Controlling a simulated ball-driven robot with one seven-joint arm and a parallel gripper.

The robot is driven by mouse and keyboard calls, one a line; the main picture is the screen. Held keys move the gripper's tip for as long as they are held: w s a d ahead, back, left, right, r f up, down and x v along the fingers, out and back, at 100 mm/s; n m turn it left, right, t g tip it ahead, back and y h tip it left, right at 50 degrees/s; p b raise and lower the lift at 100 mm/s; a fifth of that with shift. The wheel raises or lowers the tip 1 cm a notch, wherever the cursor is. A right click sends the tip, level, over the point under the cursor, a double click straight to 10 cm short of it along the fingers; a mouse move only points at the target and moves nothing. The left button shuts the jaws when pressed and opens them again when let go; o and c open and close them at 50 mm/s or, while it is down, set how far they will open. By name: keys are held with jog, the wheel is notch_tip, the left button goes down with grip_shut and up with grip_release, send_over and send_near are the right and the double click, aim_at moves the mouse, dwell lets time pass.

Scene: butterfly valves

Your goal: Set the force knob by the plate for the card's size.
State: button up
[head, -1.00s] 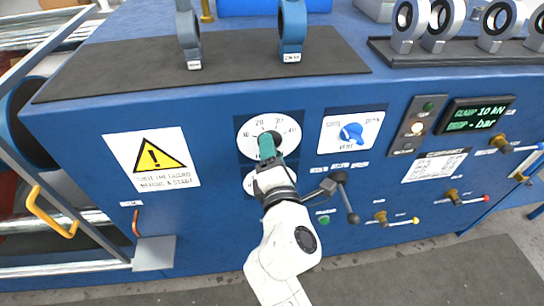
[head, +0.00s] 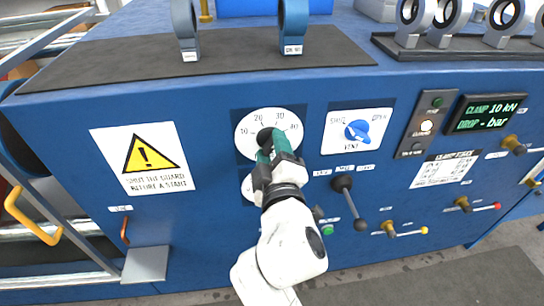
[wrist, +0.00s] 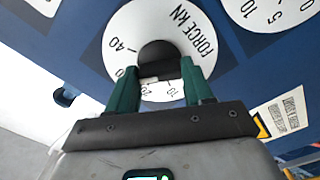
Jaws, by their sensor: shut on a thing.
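The force knob is a black knob (head: 265,135) in the middle of a round white dial (head: 248,122) marked 10 to 40. In the wrist view the black knob (wrist: 158,54) sits between my green fingertips, and the dial reads FORCE kN. My gripper (head: 271,149) is shut on the knob from the front and hides part of the dial. The fingers also show in the wrist view (wrist: 157,80). A white plate (head: 445,169) with a small table is on the panel at the right; its figures are too small to read. The display (head: 486,113) reads CLAMP 10 kN and DROP - bar.
A VENT dial (head: 357,130) with a blue knob is right of the force dial. A black-knobbed lever (head: 350,203) juts out below it, close to my arm. Two tagged valves (head: 184,30) (head: 293,27) stand on the dark mat above.

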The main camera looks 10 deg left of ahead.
jog(key=m+b, duration=0.3)
jog(key=m, duration=0.4)
jog(key=shift+d+f+b, duration=0.1)
jog(key=shift+f+b, duration=0.05)
jog(key=shift+b, duration=0.15)
dwell(0.4)
jog(key=o, duration=1)
jog(key=shift+o, duration=0.2)
jog(key=v, duration=1)
jog(key=shift+s, duration=0.35)
